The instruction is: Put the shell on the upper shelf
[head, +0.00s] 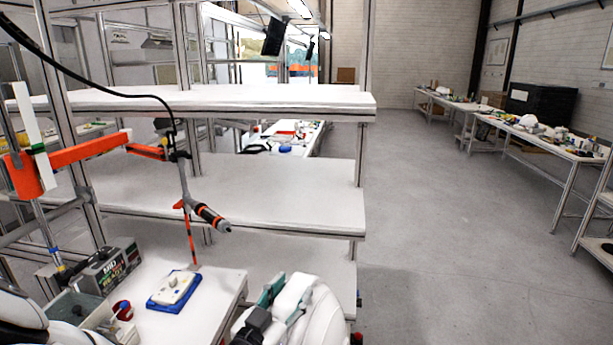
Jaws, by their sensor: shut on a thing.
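A white rounded shell (318,318) is at the bottom centre, cut off by the picture's lower edge. My gripper (272,298) is beside it on its left, with dark and teal parts showing, and is shut on the shell. Where the fingertips meet the shell is hard to make out. The upper shelf (250,97) is a white board across the rack, bare on top. The shell appears well below it in the picture.
A middle shelf (290,190) and a lower board (300,262) are bare. A screwdriver (210,215) hangs before the rack from an orange arm (85,150). A blue tray (173,290) lies on the bench. The floor (450,250) at right is clear.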

